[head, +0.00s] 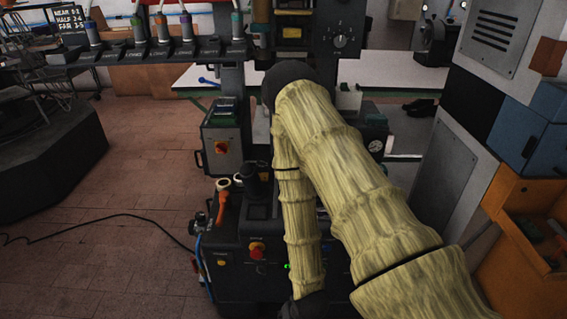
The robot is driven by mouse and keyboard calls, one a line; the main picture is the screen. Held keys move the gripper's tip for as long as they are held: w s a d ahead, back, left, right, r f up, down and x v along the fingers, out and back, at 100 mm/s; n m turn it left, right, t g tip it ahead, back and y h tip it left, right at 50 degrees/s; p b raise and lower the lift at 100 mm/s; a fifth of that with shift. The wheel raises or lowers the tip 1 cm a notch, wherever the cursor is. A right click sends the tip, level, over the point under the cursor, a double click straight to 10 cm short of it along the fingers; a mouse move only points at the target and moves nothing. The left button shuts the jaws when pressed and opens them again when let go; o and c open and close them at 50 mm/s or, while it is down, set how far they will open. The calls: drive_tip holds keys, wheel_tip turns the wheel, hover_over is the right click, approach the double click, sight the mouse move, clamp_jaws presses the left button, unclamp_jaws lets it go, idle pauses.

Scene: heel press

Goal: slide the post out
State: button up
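The dark heel press machine (243,235) stands in front of me, with a red knob and small lights on its front panel. A short dark upright piece (254,184) stands on its top, left of my arm; I cannot tell whether this is the post. My arm in its yellowish sleeve rises from the lower right, bends near the centre and comes down to a black joint at the bottom edge. It covers the right and middle of the machine. My gripper's fingers cannot be made out, so its state and what it may hold do not show.
An orange-handled tool (223,196) lies at the machine's left edge. A rack of labelled tools (150,48) hangs at upper left. A grey cabinet (440,165) and an orange bin (535,235) stand close at right. A black cable (100,222) crosses the open brick floor at left.

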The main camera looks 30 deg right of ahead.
drive_tip(key=w+d+r+m+t, duration=0.3)
drive_tip(key=w+d+r, duration=0.2)
drive_tip(key=w, duration=0.3)
drive_tip(key=w+d+r+m+t, duration=0.2)
drive_tip(key=w+d+r+m, duration=0.2)
drive_tip(key=w, duration=0.4)
drive_tip(key=w+d+r+m+t+h, duration=0.1)
drive_tip(key=w+d+r+m+t, duration=0.2)
drive_tip(key=w+d+r, duration=0.3)
drive_tip(key=shift+w+d+r+m+t+b, duration=0.1)
drive_tip(key=shift+w+r+m+t+b, duration=0.2)
drive_tip(key=shift+w+r, duration=0.95)
drive_tip(key=w+d+r+m+t+h, duration=0.25)
drive_tip(key=w+d+r+m, duration=0.25)
drive_tip(key=d+r, duration=0.4)
drive_tip(key=shift+t+y, duration=0.25)
drive_tip(key=shift+t, duration=0.2)
drive_tip(key=x, duration=0.3)
drive_tip(key=p+x, duration=0.1)
drive_tip(key=x, duration=0.6)
drive_tip(key=shift+w+a+r, duration=0.1)
drive_tip(key=shift+w+a, duration=0.05)
drive_tip(key=shift+a, duration=0.1)
clamp_jaws()
